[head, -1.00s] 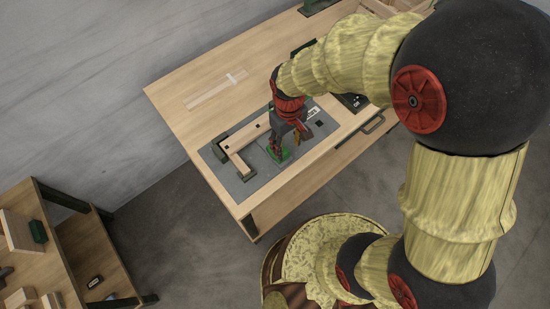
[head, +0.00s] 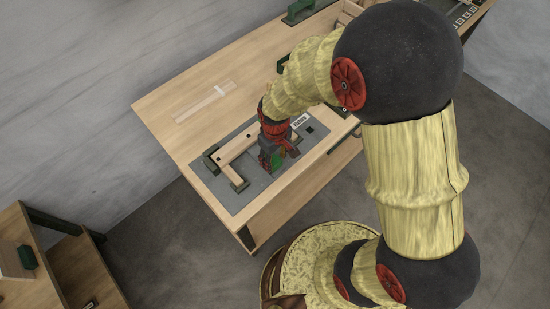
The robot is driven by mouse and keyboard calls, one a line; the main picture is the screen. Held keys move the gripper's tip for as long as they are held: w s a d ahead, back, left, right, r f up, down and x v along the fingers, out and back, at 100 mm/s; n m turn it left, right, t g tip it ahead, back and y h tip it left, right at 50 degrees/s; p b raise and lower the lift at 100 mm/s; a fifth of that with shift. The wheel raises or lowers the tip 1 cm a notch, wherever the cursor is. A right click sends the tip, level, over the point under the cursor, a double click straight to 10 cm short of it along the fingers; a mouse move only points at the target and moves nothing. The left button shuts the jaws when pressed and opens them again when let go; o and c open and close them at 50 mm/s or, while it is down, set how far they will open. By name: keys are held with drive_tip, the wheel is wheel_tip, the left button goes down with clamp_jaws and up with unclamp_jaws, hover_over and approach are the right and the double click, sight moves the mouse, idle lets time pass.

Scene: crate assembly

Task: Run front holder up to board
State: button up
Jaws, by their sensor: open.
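The wooden boards (head: 231,173) lie on a grey mat (head: 248,203) on the workbench and meet in an L shape. A dark green holder (head: 210,160) stands at the far left corner of the L. Another dark holder (head: 241,187) sits at the near end of the short board. A brighter green piece (head: 277,161) shows right at my gripper's fingers. My gripper (head: 272,166) is open, low over the mat, to the right of the short board. Its fingers partly hide the green piece, and I cannot tell if they touch it.
A pale strip (head: 205,104) lies on the bare bench top at the back left. A white label (head: 299,121) is on the mat behind my gripper. A wooden shelf unit (head: 60,260) stands at the lower left. The bench's left end is clear.

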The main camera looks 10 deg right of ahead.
drive_tip(key=c, duration=1.1)
clamp_jaws()
